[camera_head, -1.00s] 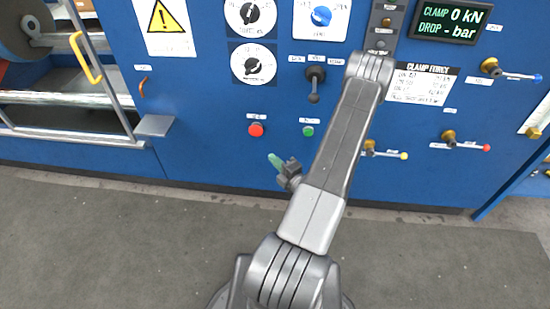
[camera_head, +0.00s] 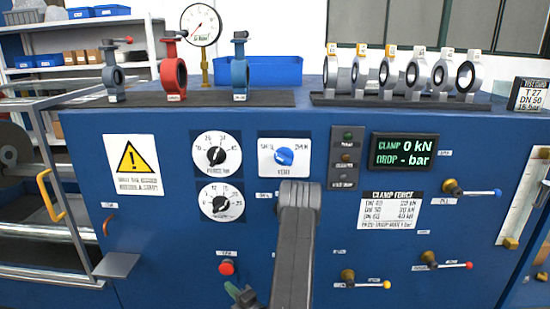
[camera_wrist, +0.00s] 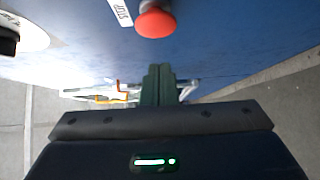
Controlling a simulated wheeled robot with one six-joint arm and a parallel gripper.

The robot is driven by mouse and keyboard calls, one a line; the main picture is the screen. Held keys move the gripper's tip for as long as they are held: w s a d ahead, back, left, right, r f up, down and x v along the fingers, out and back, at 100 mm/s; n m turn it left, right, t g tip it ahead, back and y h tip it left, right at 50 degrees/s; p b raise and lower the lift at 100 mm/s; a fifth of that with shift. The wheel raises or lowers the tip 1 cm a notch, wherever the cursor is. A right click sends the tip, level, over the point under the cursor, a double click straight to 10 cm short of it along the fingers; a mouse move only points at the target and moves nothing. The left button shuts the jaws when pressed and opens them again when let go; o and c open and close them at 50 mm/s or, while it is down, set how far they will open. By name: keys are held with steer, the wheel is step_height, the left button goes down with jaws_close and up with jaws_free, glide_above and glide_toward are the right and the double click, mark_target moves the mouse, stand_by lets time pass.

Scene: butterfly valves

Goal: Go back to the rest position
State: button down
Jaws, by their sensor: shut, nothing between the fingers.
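My gripper (camera_head: 240,295) shows at the bottom edge of the head view, just below and right of the red stop button (camera_head: 227,267), in front of the blue panel. Its lower part is cut off by the frame. In the wrist view the green fingers (camera_wrist: 158,85) are together with nothing between them. The red button (camera_wrist: 156,22) is beyond them near the top edge, apart from the fingertips. My arm stands up in front of the panel and hides part of it below the blue knob (camera_head: 284,157).
The blue cabinet (camera_head: 70,150) fills the front. A red valve (camera_head: 173,75), a blue valve (camera_head: 240,72) and a row of rings (camera_head: 411,75) stand on top. Small valves with coloured levers (camera_head: 452,265) stick out at right. A yellow handle (camera_head: 48,195) is at left.

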steer(key=shift+v, duration=2.45)
steer(key=shift+s+a+r, duration=0.1)
steer(key=shift+a, duration=0.1)
